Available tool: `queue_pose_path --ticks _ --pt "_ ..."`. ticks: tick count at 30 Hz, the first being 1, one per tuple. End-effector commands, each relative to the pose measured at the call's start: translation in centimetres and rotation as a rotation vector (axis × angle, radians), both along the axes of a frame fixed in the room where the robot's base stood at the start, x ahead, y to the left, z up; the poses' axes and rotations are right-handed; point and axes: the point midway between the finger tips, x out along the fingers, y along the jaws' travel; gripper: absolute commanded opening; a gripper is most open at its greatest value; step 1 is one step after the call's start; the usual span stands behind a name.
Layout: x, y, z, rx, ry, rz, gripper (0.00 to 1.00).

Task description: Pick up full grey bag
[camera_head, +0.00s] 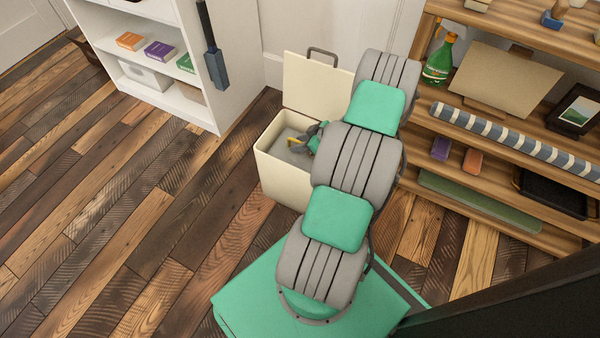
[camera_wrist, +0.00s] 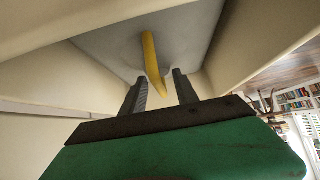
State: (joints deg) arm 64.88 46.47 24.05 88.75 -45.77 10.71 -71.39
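The grey bag (camera_head: 284,154) sits inside a cream bin (camera_head: 284,180) with its lid raised. In the wrist view the grey bag (camera_wrist: 120,45) fills the bin's inside, and a yellow strip (camera_wrist: 149,55) stands out from it. My gripper (camera_wrist: 160,77) reaches into the bin mouth. Its two dark fingers are apart, with the yellow strip running between them and a visible gap on each side. In the head view my gripper (camera_head: 302,139) is small and partly hidden by my arm. The bag's lower part is hidden by the bin walls.
The raised lid (camera_head: 315,85) stands behind the bin. A white shelf (camera_head: 205,105) with boxes is at left. A wooden shelf unit (camera_head: 520,130) at right holds a green bottle (camera_head: 439,62) and a striped roll (camera_head: 510,138). The plank floor at left is clear.

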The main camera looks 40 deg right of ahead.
Motion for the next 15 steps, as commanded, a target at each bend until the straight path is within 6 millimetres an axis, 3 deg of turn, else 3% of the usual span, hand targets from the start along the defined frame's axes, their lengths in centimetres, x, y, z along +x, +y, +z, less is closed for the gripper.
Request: queue_pose_path --ticks 4,15 --pt "-0.03 -0.01 0.15 0.000 0.000 0.000 0.34" --pt "-0.05 0.02 0.14 0.000 0.001 0.001 0.04"
